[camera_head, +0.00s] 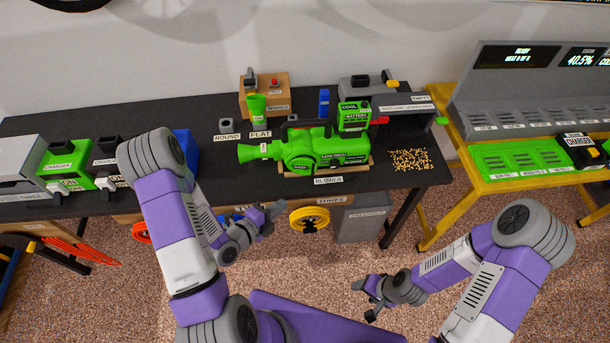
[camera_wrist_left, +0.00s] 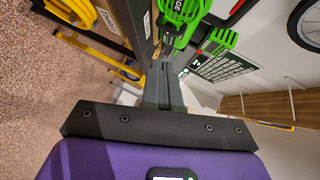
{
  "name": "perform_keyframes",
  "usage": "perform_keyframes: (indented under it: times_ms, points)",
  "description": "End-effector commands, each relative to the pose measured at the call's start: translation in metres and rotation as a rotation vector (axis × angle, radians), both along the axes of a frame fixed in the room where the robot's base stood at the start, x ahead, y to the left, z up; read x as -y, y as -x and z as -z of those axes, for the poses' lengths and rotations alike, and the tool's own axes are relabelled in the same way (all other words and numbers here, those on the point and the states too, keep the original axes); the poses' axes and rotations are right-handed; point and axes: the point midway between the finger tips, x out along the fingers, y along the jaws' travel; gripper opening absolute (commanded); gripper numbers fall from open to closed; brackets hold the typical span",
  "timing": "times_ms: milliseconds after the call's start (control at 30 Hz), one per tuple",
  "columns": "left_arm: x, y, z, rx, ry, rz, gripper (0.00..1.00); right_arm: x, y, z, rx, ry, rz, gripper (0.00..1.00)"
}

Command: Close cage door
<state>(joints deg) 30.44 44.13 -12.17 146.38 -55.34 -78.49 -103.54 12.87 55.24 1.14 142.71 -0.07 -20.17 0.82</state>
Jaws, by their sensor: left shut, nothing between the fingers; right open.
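I cannot make out a cage door for certain in either view. A dark grey box (camera_head: 405,104) with a pale label stands at the right end of the black bench, and a small green knob (camera_head: 441,120) sticks out at its right. My left gripper (camera_head: 268,216) is in front of the bench's front edge, below the green blower, shut and empty. Its closed fingers also show in the left wrist view (camera_wrist_left: 163,72), pointing toward a green device (camera_wrist_left: 183,18) with a partly hidden label. My right gripper (camera_head: 365,299) is open and empty, low over the floor, apart from everything.
The green blower (camera_head: 305,152) stands mid-bench, near a green battery pack (camera_head: 353,118). Loose pellets (camera_head: 410,160) lie on the bench at right. A yellow reel (camera_head: 309,219) hangs under the front edge. A yellow-framed table (camera_head: 464,168) stands at right.

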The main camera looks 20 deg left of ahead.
Motion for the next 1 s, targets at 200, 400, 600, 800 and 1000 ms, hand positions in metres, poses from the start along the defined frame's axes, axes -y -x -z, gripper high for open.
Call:
perform_keyframes:
  times_ms: [200, 400, 600, 800, 1000]
  points:
    - [-0.008, 0.002, -0.004, 0.035, -0.162, 0.024, 0.00, 0.000, 0.000, -0.010, 0.000, 0.000, 0.000, 0.60]
    - [-0.005, -0.007, 0.003, 0.040, -0.171, 0.027, 0.00, 0.000, 0.000, 0.006, 0.000, 0.000, 0.000, 0.60]
    - [0.002, -0.023, 0.010, 0.042, -0.170, 0.027, 0.00, 0.000, 0.000, 0.030, -0.001, 0.000, 0.000, 0.60]
    - [0.008, -0.038, 0.015, 0.041, -0.169, 0.026, 0.00, 0.000, 0.000, 0.053, 0.000, 0.000, 0.000, 0.60]
    - [0.012, -0.049, 0.019, 0.041, -0.169, 0.026, 0.00, 0.000, 0.000, 0.076, 0.000, 0.000, 0.000, 0.60]
